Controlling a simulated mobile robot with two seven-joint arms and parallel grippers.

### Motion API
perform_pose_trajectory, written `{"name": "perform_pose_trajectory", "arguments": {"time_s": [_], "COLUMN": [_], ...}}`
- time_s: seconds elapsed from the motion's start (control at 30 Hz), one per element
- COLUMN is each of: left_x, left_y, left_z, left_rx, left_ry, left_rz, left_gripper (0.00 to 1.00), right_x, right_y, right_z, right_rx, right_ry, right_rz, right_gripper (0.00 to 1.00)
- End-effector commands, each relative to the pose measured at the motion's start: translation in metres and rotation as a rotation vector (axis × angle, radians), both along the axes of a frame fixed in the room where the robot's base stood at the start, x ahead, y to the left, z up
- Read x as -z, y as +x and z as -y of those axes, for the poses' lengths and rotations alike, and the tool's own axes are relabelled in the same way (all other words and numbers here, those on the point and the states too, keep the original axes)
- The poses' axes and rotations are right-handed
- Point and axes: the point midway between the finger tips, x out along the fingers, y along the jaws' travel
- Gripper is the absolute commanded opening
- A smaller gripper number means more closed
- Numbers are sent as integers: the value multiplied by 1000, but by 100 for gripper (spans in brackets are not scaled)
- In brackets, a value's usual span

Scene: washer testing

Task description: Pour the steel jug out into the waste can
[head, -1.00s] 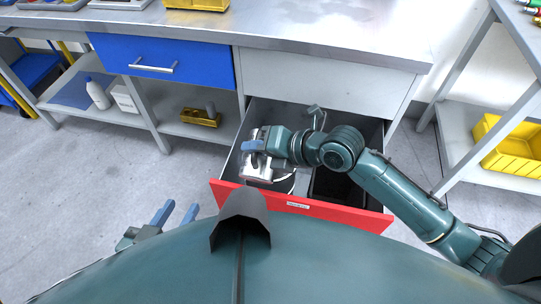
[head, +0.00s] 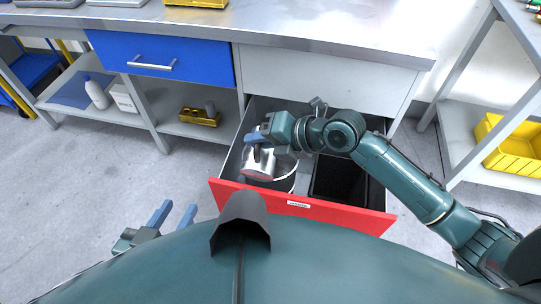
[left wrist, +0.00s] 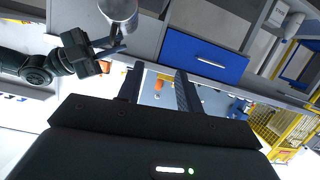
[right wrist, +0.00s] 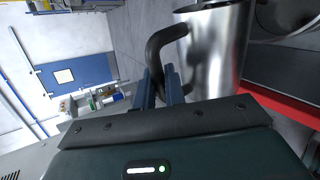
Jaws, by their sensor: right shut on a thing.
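The steel jug (head: 262,160) is shiny and hangs over the left part of the open drawer. It appears tilted; its contents and any flow cannot be made out. My right gripper (head: 256,142) is shut on the jug's black handle (right wrist: 160,42), which shows in the right wrist view beside the jug body (right wrist: 216,50). A round metal can (head: 285,183), likely the waste can, stands in the drawer below the jug, partly hidden by it. Its rim (right wrist: 275,38) shows in the right wrist view. My left gripper (head: 176,216) is open and empty, left of the drawer.
The drawer has a red front (head: 310,209). A black bin (head: 338,182) fills its right part. The workbench (head: 300,35) is above and behind. A yellow bin (head: 505,140) sits on a shelf at right. The floor left of the drawer is clear.

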Motion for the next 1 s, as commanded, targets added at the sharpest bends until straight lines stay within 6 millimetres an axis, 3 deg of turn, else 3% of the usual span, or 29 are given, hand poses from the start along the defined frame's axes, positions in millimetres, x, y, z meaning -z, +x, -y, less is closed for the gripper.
{"name": "perform_pose_trajectory", "arguments": {"time_s": [1.0], "left_x": [34], "left_y": [5], "left_z": [13], "left_rx": [55], "left_ry": [60], "left_rz": [-19], "left_gripper": [36], "right_x": [16], "right_y": [20], "right_z": [6], "right_rx": [0], "right_ry": [39], "right_rz": [-115], "right_gripper": [0]}}
